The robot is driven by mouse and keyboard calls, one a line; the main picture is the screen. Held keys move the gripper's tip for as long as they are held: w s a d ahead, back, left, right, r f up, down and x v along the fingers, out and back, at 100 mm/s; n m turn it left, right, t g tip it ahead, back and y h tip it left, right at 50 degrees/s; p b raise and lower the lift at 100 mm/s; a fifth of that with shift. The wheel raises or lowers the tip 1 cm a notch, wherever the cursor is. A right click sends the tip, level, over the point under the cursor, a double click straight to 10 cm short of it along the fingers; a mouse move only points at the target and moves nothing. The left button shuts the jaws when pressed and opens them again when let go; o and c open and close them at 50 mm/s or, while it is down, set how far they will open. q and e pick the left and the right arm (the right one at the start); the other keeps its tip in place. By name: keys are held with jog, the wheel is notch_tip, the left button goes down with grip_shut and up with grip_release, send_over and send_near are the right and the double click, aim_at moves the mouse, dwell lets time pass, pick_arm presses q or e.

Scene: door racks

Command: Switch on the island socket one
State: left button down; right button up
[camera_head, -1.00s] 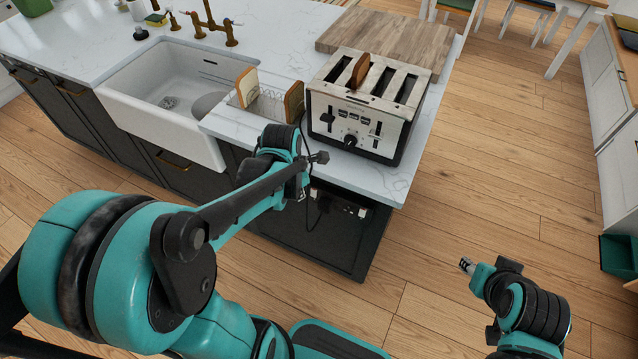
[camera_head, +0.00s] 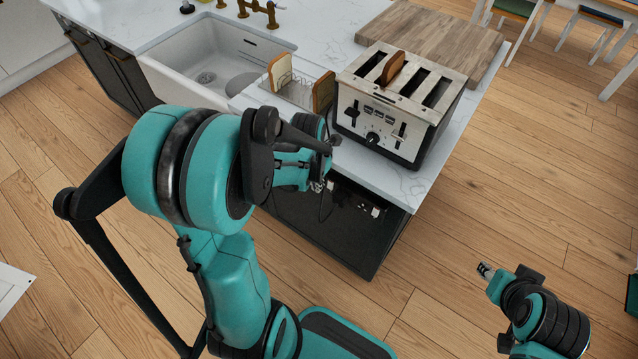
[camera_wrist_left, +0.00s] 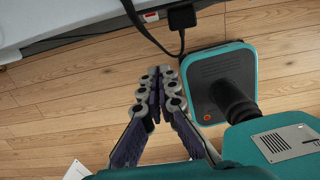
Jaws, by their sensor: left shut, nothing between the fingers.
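The island socket (camera_head: 370,209) is on the dark end panel of the island, below the counter edge and toaster; it is small and partly unclear in the head view. In the left wrist view, the socket (camera_wrist_left: 150,17) shows a white plate with a red part, and a black plug (camera_wrist_left: 182,16) with a cord is beside it. My left gripper (camera_head: 318,186) is near the panel, left of the socket and mostly hidden by its own arm. Its fingers (camera_wrist_left: 161,80) are shut and empty, apart from the socket. My right gripper (camera_head: 484,268) is far from the island, its jaws too small to judge.
A toaster (camera_head: 398,105) with bread stands on the counter (camera_head: 424,183) above the socket. A bread rack (camera_head: 296,91) and sink (camera_head: 205,68) are to its left. The black cord (camera_wrist_left: 150,36) hangs close to my left fingers. Wooden floor (camera_head: 450,235) right of the island is clear.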

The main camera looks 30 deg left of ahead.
aim_at(330, 185)
pick_arm(q)
jog(key=shift+w+d+f+b, duration=0.1)
jog(key=shift+w+f+b, duration=0.65)
jog(key=shift+f, duration=0.55)
jog(key=shift+w+f+b, duration=0.6)
jog(key=shift+w+f, duration=0.3)
jog(key=shift+f, duration=0.35)
jog(key=shift+w+d+f+b, duration=0.1)
jog(key=shift+w+f+b, duration=0.65)
jog(key=shift+f, duration=0.55)
jog(key=shift+a, duration=0.1)
